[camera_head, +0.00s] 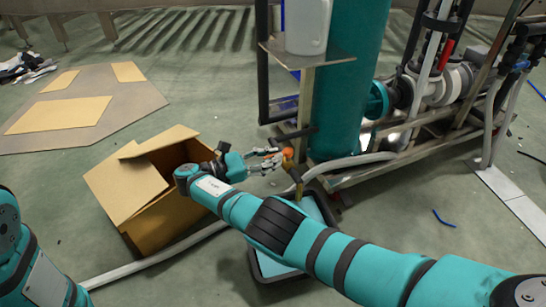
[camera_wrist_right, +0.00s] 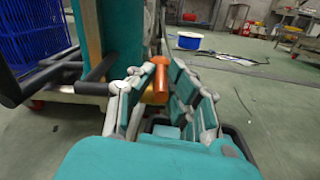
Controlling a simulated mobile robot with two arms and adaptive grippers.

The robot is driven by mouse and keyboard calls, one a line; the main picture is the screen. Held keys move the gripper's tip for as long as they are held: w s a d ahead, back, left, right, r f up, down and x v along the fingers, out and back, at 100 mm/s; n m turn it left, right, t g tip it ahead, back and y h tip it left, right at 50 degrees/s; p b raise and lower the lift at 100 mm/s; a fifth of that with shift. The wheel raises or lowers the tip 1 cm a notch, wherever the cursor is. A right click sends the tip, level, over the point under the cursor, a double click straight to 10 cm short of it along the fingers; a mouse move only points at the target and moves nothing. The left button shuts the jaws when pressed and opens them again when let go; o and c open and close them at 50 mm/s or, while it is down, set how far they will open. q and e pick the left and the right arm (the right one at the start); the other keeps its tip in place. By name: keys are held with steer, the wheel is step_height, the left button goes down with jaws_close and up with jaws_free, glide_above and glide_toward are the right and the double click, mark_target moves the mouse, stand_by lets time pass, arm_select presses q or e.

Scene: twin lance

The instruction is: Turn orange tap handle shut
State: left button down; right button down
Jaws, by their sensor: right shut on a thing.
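The orange tap handle (camera_head: 288,153) is by the foot of the tall teal tank, above a dark-rimmed tub. My right gripper (camera_head: 277,158) reaches it from the left and is shut on it. In the right wrist view the orange handle (camera_wrist_right: 161,84) stands between the fingers of my right gripper (camera_wrist_right: 165,88), with a yellowish tap part (camera_wrist_right: 155,112) below it. The fingers hide part of the handle, and I cannot tell exactly how it is turned. Part of my left arm shows at the lower left of the head view, but its gripper does not show.
The teal tank (camera_head: 348,85) stands behind the tap, with pipes and a frame to its right. The dark-rimmed tub (camera_head: 254,266) lies partly under my right arm. An open cardboard box (camera_head: 160,225) stands left. A pale hose (camera_head: 150,262) crosses the floor.

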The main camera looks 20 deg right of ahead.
steer(key=c, duration=1.3)
jaws_free()
steer(key=shift+d, duration=0.1)
